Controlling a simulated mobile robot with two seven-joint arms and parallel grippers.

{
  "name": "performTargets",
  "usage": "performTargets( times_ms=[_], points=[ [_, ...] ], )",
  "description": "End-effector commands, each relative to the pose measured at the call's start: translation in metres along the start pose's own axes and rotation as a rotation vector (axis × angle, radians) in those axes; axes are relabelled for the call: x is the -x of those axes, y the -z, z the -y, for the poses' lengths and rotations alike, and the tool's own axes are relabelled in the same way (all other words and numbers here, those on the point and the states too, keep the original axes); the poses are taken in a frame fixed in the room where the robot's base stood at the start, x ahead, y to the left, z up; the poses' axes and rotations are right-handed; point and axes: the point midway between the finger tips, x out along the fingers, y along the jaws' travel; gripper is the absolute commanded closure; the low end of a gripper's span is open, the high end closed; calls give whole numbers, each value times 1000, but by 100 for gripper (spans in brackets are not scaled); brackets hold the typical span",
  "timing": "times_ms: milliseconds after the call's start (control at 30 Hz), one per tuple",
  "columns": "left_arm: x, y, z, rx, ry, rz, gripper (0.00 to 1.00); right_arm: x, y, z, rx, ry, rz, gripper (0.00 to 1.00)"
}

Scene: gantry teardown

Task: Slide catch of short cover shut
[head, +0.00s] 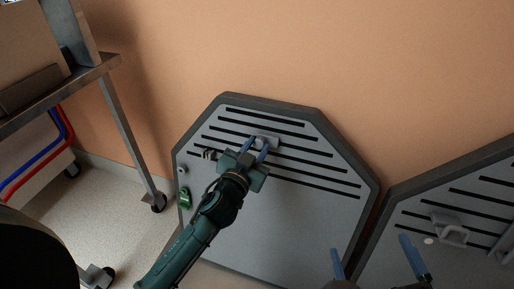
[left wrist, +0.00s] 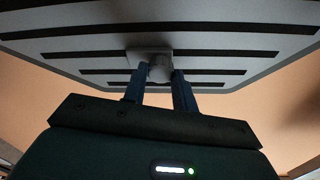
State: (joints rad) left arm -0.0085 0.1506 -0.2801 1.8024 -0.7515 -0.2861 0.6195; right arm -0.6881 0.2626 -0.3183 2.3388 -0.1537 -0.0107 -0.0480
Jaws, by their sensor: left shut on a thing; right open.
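A grey octagonal cover (head: 300,215) with dark slots and a dark rim stands against the orange wall; I cannot tell if it is the short one. My left gripper (head: 257,146) is shut on a pale handle (head: 267,141) on its upper part; the handle also shows between the blue fingers in the left wrist view (left wrist: 160,70). A small dark-and-pale fitting (head: 209,154), possibly the catch, sits left of the gripper; whether it is shut is unclear. A green part (head: 185,198) is at the cover's left edge. My right gripper (head: 375,259) is open and empty at the lower right.
A second slotted cover (head: 480,205) with a pale handle (head: 451,229) stands at the right, close beside the first. A wheeled metal cart (head: 128,130) stands at the left, with red and blue tubes (head: 40,155) near it. Pale floor shows between cart and cover.

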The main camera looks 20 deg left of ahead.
Motion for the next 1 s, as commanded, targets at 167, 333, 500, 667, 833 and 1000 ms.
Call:
performTargets(
  times_ms=[167, 333, 500, 667, 833, 1000],
  points=[
    [0, 3, -6, 5, -12, -8, 100, 0, 0, 0, -1, 0, 0, 0],
    [0, 3, -6, 6, -13, -9, 65, 0, 0, 1, -3, 0, -1, 0],
    [0, 3, -5, 5, -11, -8, 51, 0, 0, 1, -3, 1, -1, 0],
    [0, 2, -4, 4, -9, -6, 50, 0, 0, 1, -4, 1, -1, 0],
    [0, 2, -4, 3, -8, -5, 50, 0, 0, 2, -5, 1, -1, 0],
    [-1, 2, -2, 4, -9, -5, 50, 0, 1, 2, -6, 1, 1, 0]
  ],
)
